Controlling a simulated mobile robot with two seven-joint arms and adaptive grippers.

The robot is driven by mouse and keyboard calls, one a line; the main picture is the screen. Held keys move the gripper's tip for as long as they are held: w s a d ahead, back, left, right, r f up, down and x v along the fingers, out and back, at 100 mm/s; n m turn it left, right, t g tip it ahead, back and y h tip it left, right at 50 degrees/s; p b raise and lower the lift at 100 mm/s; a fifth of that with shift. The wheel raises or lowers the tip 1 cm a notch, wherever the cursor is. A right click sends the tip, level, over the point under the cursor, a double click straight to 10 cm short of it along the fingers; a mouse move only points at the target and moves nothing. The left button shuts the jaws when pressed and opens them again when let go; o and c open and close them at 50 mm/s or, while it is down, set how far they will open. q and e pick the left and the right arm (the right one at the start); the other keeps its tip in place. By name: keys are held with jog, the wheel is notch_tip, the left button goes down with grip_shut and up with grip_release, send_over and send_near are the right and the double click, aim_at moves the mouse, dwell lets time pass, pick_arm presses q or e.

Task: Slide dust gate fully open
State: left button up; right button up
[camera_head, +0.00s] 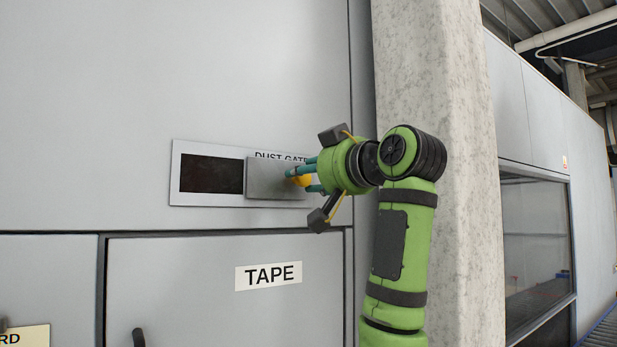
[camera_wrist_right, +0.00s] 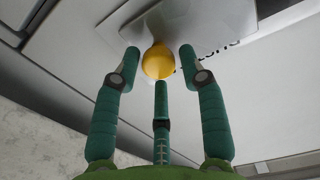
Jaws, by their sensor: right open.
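The dust gate (camera_head: 265,179) is a grey sliding plate in a pale frame (camera_head: 176,185) on the cabinet wall. The plate covers the right part of the frame and the lower part of the "DUST GATE" label. A dark opening (camera_head: 211,174) shows to its left. The gate's yellow knob (camera_head: 302,181) is partly hidden by fingers in the head view and shows whole in the right wrist view (camera_wrist_right: 158,61). My right gripper (camera_head: 304,175) is open, its three fingers spread around the knob, with gaps visible beside it. My left gripper is not in view.
A "TAPE" drawer (camera_head: 190,300) with a dark handle (camera_head: 139,338) lies below the gate. A concrete column (camera_head: 430,60) stands right of the cabinet, behind my right arm. A windowed wall (camera_head: 535,235) is farther right.

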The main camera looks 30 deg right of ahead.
jog(key=shift+w+d+f, duration=0.1)
jog(key=shift+w+f, duration=0.05)
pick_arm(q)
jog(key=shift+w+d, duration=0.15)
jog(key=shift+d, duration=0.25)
pick_arm(e)
jog(key=s, duration=1.2)
jog(key=shift+d, duration=0.45)
